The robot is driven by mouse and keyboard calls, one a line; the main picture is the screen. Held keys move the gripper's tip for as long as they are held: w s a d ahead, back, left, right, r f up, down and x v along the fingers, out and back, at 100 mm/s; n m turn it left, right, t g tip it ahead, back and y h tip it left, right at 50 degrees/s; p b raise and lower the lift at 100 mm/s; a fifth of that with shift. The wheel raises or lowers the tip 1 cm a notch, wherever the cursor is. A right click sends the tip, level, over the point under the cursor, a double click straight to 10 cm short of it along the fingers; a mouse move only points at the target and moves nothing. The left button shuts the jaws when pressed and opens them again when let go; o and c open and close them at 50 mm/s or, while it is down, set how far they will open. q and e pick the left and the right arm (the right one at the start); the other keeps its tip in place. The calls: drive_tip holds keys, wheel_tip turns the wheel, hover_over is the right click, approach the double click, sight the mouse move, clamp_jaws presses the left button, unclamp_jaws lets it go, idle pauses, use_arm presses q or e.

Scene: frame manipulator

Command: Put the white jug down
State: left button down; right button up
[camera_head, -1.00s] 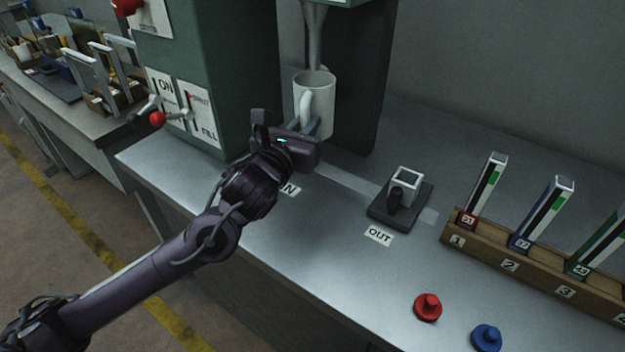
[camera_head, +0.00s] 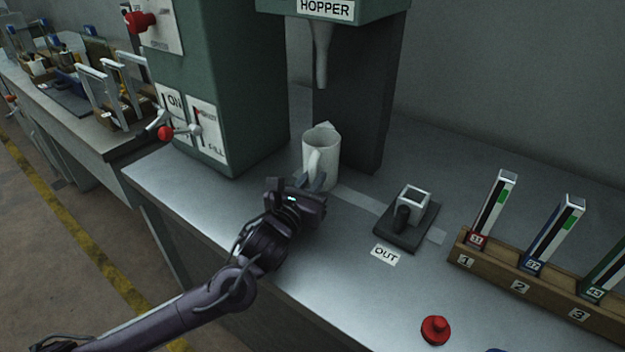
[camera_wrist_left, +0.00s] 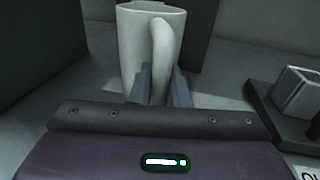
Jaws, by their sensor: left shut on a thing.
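The white jug (camera_head: 321,158) stands upright below the hopper spout, near the green machine's back column. Its handle faces my left gripper (camera_head: 316,183), whose fingers are shut on the handle. In the left wrist view the jug (camera_wrist_left: 137,50) is upright, with the handle between the fingertips (camera_wrist_left: 155,88). The jug's base is partly hidden by the gripper, so I cannot tell for sure whether it touches the bench. My right gripper is not in view.
The hopper spout (camera_head: 322,55) hangs above the jug. To the right, a dark pad (camera_head: 408,235) holds a small square metal cup (camera_head: 413,200). A wooden rack (camera_head: 540,287) with upright labelled sticks and a red knob (camera_head: 435,329) are further right. Bare bench lies in front.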

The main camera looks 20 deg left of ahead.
use_arm(q)
drive_tip(key=shift+f, duration=0.1)
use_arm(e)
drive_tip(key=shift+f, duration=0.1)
use_arm(q)
drive_tip(key=c, duration=1.4)
unclamp_jaws()
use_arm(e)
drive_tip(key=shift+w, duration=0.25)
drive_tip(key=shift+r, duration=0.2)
use_arm(q)
drive_tip(key=s, duration=0.4)
drive_tip(key=shift+s+a+f, duration=0.1)
drive_tip(key=shift+s+a, duration=0.25)
drive_tip(key=shift+s, duration=0.05)
drive_tip(key=s, duration=0.4)
drive_tip(key=s+a+b, duration=0.1)
drive_tip(key=s, duration=0.1)
drive_tip(key=shift+s+r, duration=0.2)
drive_tip(key=shift+s, duration=0.3)
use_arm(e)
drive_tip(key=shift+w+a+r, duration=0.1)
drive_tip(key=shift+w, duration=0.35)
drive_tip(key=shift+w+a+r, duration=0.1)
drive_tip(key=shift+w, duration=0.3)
